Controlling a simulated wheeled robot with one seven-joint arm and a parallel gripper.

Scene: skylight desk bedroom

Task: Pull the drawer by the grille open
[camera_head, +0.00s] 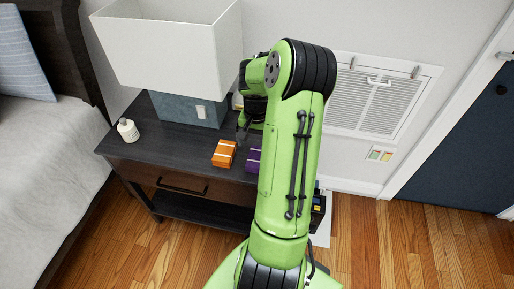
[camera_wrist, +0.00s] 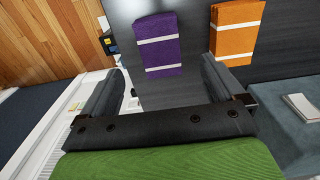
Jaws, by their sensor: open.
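The dark nightstand (camera_head: 178,137) stands between the bed and the wall grille (camera_head: 372,103). I cannot tell whether a second drawer front is hidden there. My gripper (camera_head: 245,126) is above the nightstand top, partly covered by my arm. In the wrist view my gripper (camera_wrist: 163,70) is open and empty, its fingers over the dark tabletop. No drawer handle shows between them.
An orange box (camera_head: 224,153) and a purple box (camera_head: 253,160) lie on the top; the purple one also shows in the wrist view (camera_wrist: 157,58). A lamp (camera_head: 188,108) and white bottle (camera_head: 128,130) stand there too. Wooden floor (camera_head: 400,235) is clear at right.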

